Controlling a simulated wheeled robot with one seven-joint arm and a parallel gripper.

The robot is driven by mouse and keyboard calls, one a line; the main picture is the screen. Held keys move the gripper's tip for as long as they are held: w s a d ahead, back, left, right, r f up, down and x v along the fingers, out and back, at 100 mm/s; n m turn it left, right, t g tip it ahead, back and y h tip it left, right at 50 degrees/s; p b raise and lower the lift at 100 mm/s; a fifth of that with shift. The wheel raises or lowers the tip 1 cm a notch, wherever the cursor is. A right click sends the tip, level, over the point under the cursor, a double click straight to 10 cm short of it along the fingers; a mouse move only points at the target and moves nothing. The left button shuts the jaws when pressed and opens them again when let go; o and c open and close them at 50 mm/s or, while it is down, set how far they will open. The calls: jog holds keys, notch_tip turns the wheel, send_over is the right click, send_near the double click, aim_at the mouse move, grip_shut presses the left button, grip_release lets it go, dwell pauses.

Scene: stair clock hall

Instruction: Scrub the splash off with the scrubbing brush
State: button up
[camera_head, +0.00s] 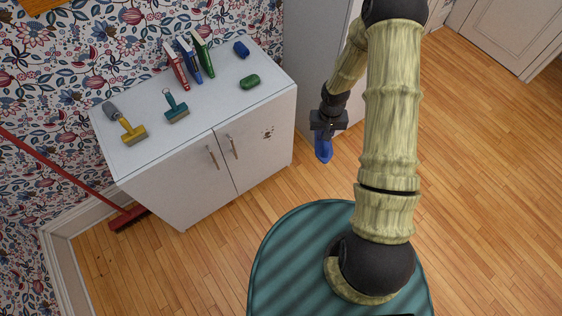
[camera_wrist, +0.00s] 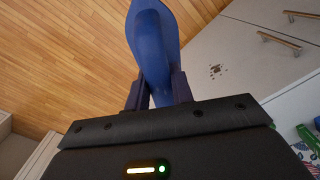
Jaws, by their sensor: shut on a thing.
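The splash is a cluster of dark brown spots (camera_head: 268,132) on the upper part of the white cabinet's right door; it also shows in the wrist view (camera_wrist: 216,71). My gripper (camera_head: 326,131) is shut on a long, smooth blue object (camera_head: 323,149), which I take to be the scrubbing brush. It fills the upper middle of the wrist view (camera_wrist: 152,45). Its bristles cannot be made out. In the head view it points down, in the air to the right of the cabinet, apart from the splash.
A red broom (camera_head: 60,172) leans at left. Wooden floor (camera_head: 225,250) before the cabinet is clear.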

jog(key=w+a+f+m+t+y+b, duration=0.2)
jog(key=f+b, duration=1)
jog(key=b, duration=0.6)
jog(key=w+a+f+m+t+y+b, duration=0.2)
jog(key=a+f+t+b, duration=0.5)
jog(key=f+b, duration=0.5)
jog(key=w+a+f+m+t+y+b, duration=0.2)
jog(key=w+a+f+t+y+b, duration=0.2)
jog(key=f+b, duration=0.9)
jog(key=a+t+y+b, duration=0.1)
jog(key=t+y+b, duration=0.1)
jog(key=b, duration=1)
jog(key=shift+b, duration=0.4)
jog(key=shift+a, duration=0.1)
jog(key=x, duration=0.6)
jog(key=shift+b, duration=0.3)
